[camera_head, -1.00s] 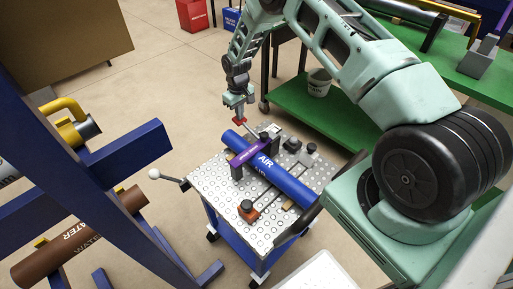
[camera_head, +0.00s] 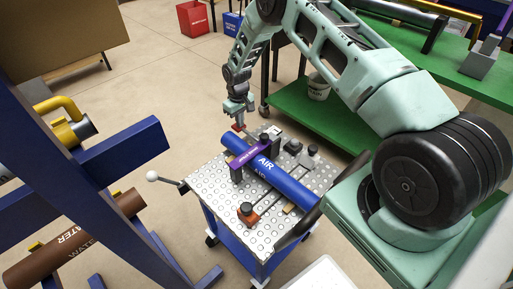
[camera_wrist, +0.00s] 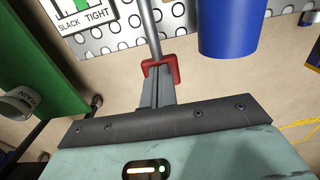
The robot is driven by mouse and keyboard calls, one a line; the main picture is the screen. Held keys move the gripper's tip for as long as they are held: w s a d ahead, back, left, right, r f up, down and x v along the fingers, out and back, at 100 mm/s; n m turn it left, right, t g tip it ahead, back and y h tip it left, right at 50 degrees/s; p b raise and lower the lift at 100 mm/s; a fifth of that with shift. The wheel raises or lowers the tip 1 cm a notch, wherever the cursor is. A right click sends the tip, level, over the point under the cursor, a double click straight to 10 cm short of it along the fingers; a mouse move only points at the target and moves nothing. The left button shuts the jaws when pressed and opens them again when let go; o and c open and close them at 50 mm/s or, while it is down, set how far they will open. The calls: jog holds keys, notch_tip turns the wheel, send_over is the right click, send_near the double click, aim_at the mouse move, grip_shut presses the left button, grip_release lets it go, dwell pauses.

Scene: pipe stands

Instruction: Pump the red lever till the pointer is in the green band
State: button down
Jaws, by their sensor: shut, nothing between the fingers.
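The red lever's red end (camera_wrist: 161,72) is a squared loop on a grey shaft (camera_wrist: 150,30) in the wrist view. In the head view it is a small red spot (camera_head: 237,127) at the cart's far edge. My gripper (camera_wrist: 158,76) is shut, with its fingertips at the loop, overlapping it in the picture; I cannot tell whether they press on it. It also shows in the head view (camera_head: 238,119). The gauge plate (camera_wrist: 85,18), marked SLACK and TIGHT, is cut off by the top edge. Some green shows on it; the pointer's reading cannot be told.
The blue AIR pipe (camera_head: 285,177) lies on the perforated cart top (camera_head: 212,188) under a purple strap (camera_head: 249,152). A blue rack (camera_head: 120,155) stands left. Open floor lies between rack and cart.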

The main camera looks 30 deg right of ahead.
jog(key=shift+s, duration=0.1)
jog(key=shift+r+p, duration=2.15)
jog(key=shift+r, duration=1.3)
jog(key=shift+f, duration=0.15)
jog(key=shift+f+b, duration=2.2)
jog(key=shift+f, duration=1.1)
jog(key=shift+r+p, duration=1.9)
jog(key=shift+r, duration=1.5)
jog(key=shift+f, duration=0.1)
